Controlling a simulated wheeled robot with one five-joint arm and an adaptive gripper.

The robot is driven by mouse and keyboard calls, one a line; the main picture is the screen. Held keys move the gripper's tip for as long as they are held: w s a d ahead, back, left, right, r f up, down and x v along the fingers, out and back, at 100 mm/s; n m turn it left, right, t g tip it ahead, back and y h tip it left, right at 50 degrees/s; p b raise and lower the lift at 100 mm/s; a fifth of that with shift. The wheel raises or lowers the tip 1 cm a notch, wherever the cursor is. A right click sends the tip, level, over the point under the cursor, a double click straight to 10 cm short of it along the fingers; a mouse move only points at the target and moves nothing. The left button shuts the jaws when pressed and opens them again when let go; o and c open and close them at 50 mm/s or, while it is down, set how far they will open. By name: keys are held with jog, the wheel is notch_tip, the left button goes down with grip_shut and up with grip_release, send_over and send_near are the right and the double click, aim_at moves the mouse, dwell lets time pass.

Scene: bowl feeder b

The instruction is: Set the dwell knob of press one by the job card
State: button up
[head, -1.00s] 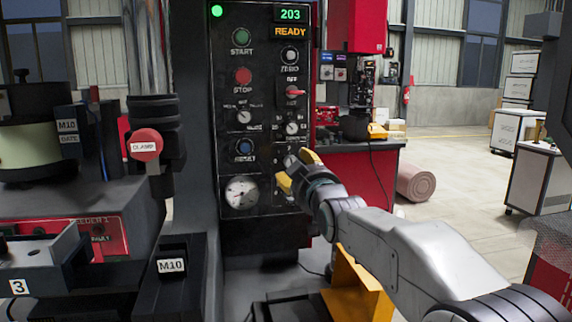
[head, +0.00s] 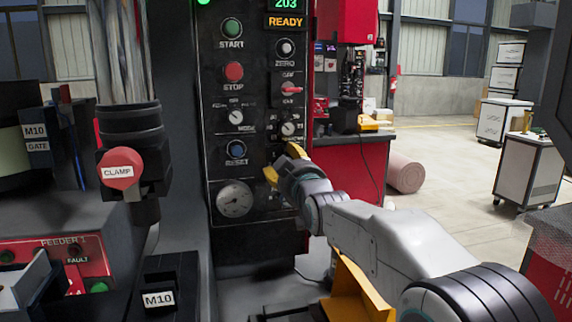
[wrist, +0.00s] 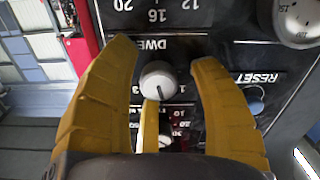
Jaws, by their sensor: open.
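The dwell knob (wrist: 158,80) is a round silver-grey knob, with a partly hidden DWELL label beside it in the wrist view. My gripper (wrist: 162,72) is open, with one yellow finger on each side of the knob and gaps visible. A narrow yellow part reaches the knob's near edge; I cannot tell if it touches. In the head view my gripper (head: 280,163) is at the lower right of the black press panel (head: 262,215) and hides the knob. The knob's setting is not readable. I cannot make out a job card.
The panel also carries a green START button (head: 232,28), a red STOP button (head: 234,71), a blue RESET button (head: 236,149) and a gauge (head: 235,199). A red CLAMP knob (head: 118,171) stands out at left. Open floor lies at right.

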grip_shut()
dwell(0.5)
jog(key=shift+s+f+b, duration=0.1)
jog(key=shift+f+b, duration=0.05)
jog(key=shift+b, duration=0.4)
jog(key=m+b, duration=0.2)
jog(key=b, duration=0.1)
jog(key=shift+f, duration=0.15)
jog(key=shift+m+b, duration=0.9)
jog(key=shift+b, duration=0.35)
jog(key=m, duration=0.1)
jog(key=m+b, duration=0.1)
jog(key=m, duration=0.1)
jog(key=shift+r+b, duration=0.25)
jog(key=shift+b, duration=0.05)
jog(key=shift+d+r+m+b, duration=0.1)
jog(key=shift+m+b, duration=0.2)
jog(key=shift+m, duration=2.2)
